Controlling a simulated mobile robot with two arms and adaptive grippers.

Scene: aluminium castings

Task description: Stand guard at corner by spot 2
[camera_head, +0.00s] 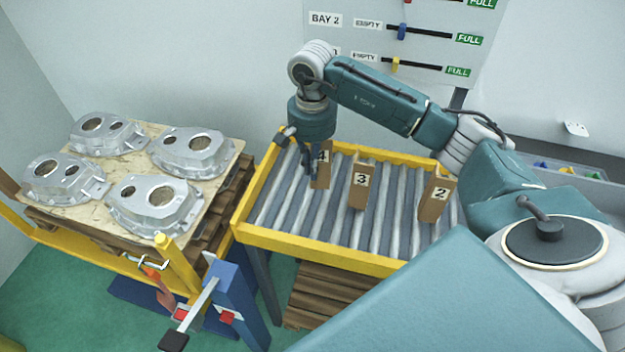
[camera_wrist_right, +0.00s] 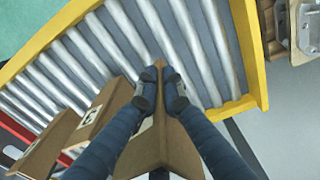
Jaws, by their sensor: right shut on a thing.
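My right gripper (camera_head: 311,165) points down over the roller conveyor and is shut on the brown angle-shaped guard marked 4 (camera_head: 323,172). In the right wrist view both fingertips (camera_wrist_right: 160,80) close on the upper edge of this guard (camera_wrist_right: 158,150). The guard stands upright at the conveyor's left part; I cannot tell whether it touches the rollers. Guards marked 3 (camera_head: 360,187) and 2 (camera_head: 436,197) stand on the rollers to its right. A wooden pallet (camera_head: 215,215) at left bears several silver castings (camera_head: 155,203). I see no spot numbers on it. My left gripper is out of view.
The conveyor's yellow frame (camera_head: 320,250) runs beside the pallet with a narrow gap. A yellow post (camera_head: 178,265) and a blue post with a lever (camera_head: 235,300) stand in front. A board with sliders (camera_head: 410,45) hangs behind.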

